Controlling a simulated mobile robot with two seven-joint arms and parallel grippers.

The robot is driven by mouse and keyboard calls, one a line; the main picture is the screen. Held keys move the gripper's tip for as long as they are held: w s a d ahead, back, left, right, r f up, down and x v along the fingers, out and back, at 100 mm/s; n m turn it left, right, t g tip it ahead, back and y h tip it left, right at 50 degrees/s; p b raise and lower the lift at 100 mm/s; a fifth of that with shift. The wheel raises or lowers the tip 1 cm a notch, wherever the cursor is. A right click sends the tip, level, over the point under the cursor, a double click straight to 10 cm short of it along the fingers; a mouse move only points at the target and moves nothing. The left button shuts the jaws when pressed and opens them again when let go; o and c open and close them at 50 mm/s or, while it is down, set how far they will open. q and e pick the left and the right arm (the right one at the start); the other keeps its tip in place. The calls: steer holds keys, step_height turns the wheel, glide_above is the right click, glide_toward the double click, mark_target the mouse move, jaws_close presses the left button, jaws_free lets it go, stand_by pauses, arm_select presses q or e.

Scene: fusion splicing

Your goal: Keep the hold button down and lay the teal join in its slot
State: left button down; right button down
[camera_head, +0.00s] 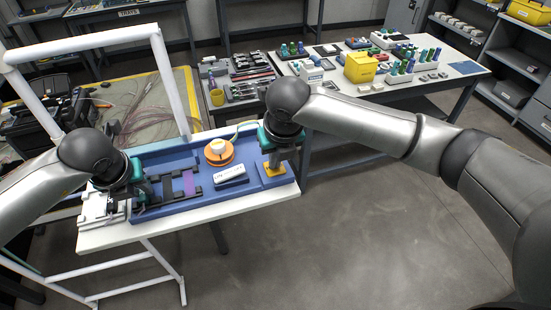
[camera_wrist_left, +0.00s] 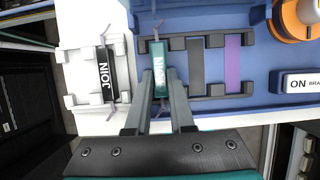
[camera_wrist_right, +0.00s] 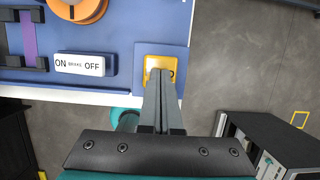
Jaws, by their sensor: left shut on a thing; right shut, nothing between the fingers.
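My left gripper (camera_wrist_left: 160,95) is shut on the teal join (camera_wrist_left: 159,62), a small labelled block with a thin fibre at each end. It holds the join at the left end of the dark slotted rack (camera_wrist_left: 220,89); I cannot tell whether the join touches the rack. In the head view the left gripper (camera_head: 146,192) hides most of the join. My right gripper (camera_wrist_right: 161,78) is shut and empty, with its fingertips over the yellow hold button (camera_wrist_right: 172,63) and seemingly on it. The button also shows in the head view (camera_head: 275,173).
A black join (camera_wrist_left: 107,75) lies in a white holder (camera_wrist_left: 77,101) left of the rack. A grey strip (camera_wrist_left: 195,66) and a purple strip (camera_wrist_left: 232,63) lie in the rack. An ON/OFF brake box (camera_wrist_right: 80,65) and an orange spool (camera_head: 219,154) stand between my grippers.

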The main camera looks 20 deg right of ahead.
arm_select(q)
steer(key=shift+f, duration=0.1)
steer(key=c, duration=0.7)
jaws_free()
steer(key=shift+r, duration=0.3)
steer(key=shift+c, duration=0.3)
steer(key=shift+r, duration=0.65)
step_height(320, 180, up, 9)
stand_by(0.6)
arm_select(e)
step_height(320, 180, up, 7)
stand_by(0.9)
